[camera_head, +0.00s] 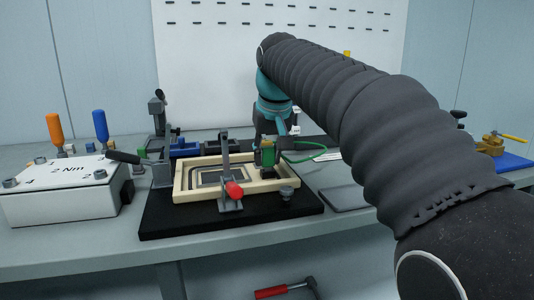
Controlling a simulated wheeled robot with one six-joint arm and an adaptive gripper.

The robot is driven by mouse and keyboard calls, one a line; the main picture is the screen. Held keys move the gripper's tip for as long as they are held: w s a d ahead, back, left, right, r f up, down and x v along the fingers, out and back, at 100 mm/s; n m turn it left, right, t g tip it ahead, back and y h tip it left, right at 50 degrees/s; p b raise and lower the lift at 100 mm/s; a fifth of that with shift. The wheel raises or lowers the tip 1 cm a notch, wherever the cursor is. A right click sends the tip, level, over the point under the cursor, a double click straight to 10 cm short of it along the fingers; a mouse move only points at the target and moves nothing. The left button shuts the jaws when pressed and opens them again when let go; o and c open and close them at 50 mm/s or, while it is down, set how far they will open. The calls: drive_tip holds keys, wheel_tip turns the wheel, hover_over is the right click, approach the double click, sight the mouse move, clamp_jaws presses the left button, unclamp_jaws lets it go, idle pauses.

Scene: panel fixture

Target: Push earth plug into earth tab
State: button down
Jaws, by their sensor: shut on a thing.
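My gripper (268,140) reaches in from the right and points down over the far right part of the beige frame (265,187). It is shut on the green earth plug (268,156), which shows as a small upright block below the fingers. A green cable (305,158) loops from the plug to the right. The earth tab cannot be made out; it may be hidden behind the plug or be too small to see. I cannot tell whether the plug touches anything beneath it.
The frame lies on a black base plate (165,224). A red-handled clamp (233,189) stands at its front, and a black-handled clamp (125,157) at its left. A white box (62,194) stands left. A flat grey plate (347,197) lies right. A pegboard (220,75) closes the back.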

drive_tip(key=shift+f+b, duration=0.3)
drive_tip(key=shift+f, duration=0.25)
drive_tip(key=c, duration=0.8)
unclamp_jaws()
drive_tip(key=v, duration=1.1)
drive_tip(key=s+d+f+m, duration=0.1)
drive_tip(key=s+d+f, duration=0.3)
drive_tip(key=s+d, duration=0.15)
drive_tip(key=s+d+f, duration=0.3)
drive_tip(key=s+f, duration=0.3)
drive_tip(key=f, duration=0.2)
drive_tip(key=s+d+f+m+p, duration=0.1)
drive_tip(key=s+d+f, duration=0.2)
drive_tip(key=s+f, duration=0.3)
drive_tip(key=s+d+f+m+t+h, duration=0.1)
drive_tip(key=s+d+f, duration=0.2)
drive_tip(key=s+f, duration=0.3)
drive_tip(key=shift+s+d+f+p, duration=0.1)
drive_tip(key=shift+d+f+p, duration=0.1)
drive_tip(key=shift+f, duration=1.1)
drive_tip(key=shift+s+d+f+p, duration=0.15)
drive_tip(key=shift+d+f, duration=0.05)
drive_tip(key=shift+f, duration=1.1)
